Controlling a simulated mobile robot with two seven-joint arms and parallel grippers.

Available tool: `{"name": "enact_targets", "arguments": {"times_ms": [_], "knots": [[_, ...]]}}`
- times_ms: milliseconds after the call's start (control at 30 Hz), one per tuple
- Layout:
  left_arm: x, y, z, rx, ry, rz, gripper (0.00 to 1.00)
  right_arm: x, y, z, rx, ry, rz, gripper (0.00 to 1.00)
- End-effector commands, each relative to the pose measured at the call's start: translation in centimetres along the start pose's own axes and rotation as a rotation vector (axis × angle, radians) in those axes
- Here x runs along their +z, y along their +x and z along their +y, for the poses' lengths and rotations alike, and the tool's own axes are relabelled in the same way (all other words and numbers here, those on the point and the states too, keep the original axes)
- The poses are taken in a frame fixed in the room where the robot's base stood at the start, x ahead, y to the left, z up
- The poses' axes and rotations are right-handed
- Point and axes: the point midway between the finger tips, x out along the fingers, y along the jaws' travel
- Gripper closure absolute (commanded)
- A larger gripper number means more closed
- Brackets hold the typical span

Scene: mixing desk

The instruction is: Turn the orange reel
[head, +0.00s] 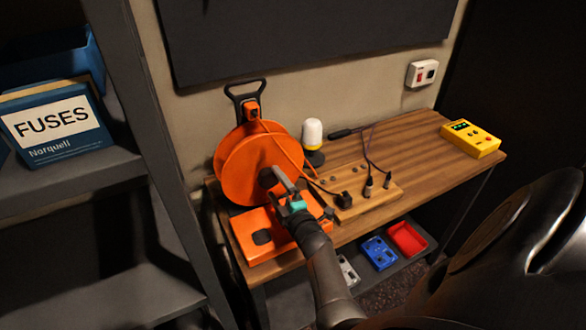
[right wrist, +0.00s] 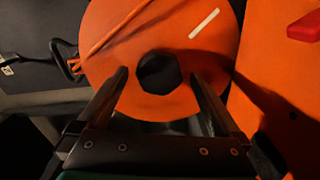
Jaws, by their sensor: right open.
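The orange reel (head: 240,165) stands upright at the left end of the wooden desk, above an orange base (head: 262,238). An orange cable runs from it to the right. In the right wrist view the reel's face (right wrist: 115,75) fills the middle, with a dark round hub (right wrist: 158,73) and a white stripe on it. My right gripper (head: 277,180) is in front of the reel at its hub. Its two fingers, also in the right wrist view (right wrist: 160,78), are apart on either side of the hub, with nothing visibly gripped. My left gripper is not in view.
A wooden socket board (head: 375,205) with plugs lies right of the reel. A white lamp-like object (head: 312,135) stands behind it, and a yellow meter (head: 470,138) sits at the right end. A blue FUSES box (head: 55,125) is on the left shelf. Red (head: 407,238) and blue (head: 378,253) items lie below.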

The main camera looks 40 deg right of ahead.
Motion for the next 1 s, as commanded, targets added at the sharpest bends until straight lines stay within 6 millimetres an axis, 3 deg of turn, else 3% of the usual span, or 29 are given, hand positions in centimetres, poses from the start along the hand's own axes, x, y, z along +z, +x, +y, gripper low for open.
{"name": "enact_targets", "arguments": {"times_ms": [500,700,1000], "knots": [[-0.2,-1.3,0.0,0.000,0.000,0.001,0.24,0.0,-10.1,0.0,-0.002,0.001,0.000,0.00],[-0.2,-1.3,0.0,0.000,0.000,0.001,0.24,-0.1,-11.9,0.0,0.000,0.001,0.001,0.00],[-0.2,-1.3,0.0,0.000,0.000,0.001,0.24,0.0,-12.3,0.0,0.000,0.001,0.001,0.00]]}}
